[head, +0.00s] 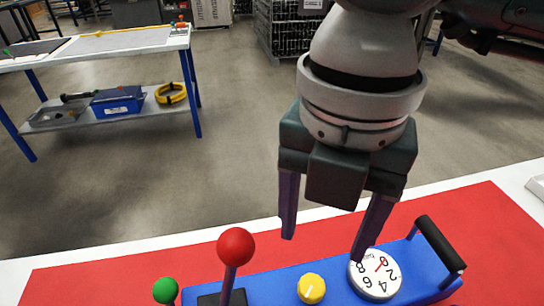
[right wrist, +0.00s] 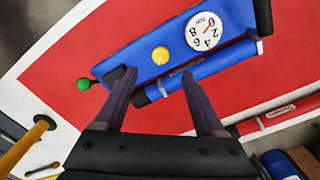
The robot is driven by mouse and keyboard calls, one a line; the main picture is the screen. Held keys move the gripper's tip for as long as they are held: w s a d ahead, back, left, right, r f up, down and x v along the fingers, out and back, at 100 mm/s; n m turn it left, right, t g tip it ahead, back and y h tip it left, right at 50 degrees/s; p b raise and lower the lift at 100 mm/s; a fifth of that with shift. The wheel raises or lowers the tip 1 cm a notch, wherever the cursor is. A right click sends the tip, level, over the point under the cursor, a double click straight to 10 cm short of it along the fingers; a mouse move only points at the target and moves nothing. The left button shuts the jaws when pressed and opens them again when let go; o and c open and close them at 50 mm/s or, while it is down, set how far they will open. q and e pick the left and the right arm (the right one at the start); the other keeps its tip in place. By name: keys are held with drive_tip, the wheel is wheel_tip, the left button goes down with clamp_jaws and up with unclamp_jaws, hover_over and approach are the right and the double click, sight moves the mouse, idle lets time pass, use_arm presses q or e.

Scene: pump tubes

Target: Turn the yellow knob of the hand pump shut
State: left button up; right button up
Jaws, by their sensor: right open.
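The hand pump has a blue body (head: 270,286) and lies on a red mat at the front of the table in the head view. Its small round yellow knob (head: 311,288) has a white pointer line and sits between the red-ball lever (head: 236,246) and the white dial gauge (head: 375,274). My right gripper (head: 325,245) is open and empty, pointing down above the pump and apart from the knob. In the right wrist view, the knob (right wrist: 160,55) shows just beyond the gap between the open fingertips (right wrist: 160,76). My left gripper is not in view.
A green ball (head: 165,291) stands at the pump's left and a black handle (head: 440,242) at its right. The red mat (head: 490,225) is bare at the right. A second table (head: 120,40) with a blue box (head: 118,105) on its shelf stands far left.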

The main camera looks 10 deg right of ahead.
sight(312, 285)
drive_tip(key=f, duration=1)
drive_tip(key=shift+s+b, duration=0.2)
drive_tip(key=shift+b, duration=0.2)
drive_tip(key=shift+c, duration=0.4)
clamp_jaws()
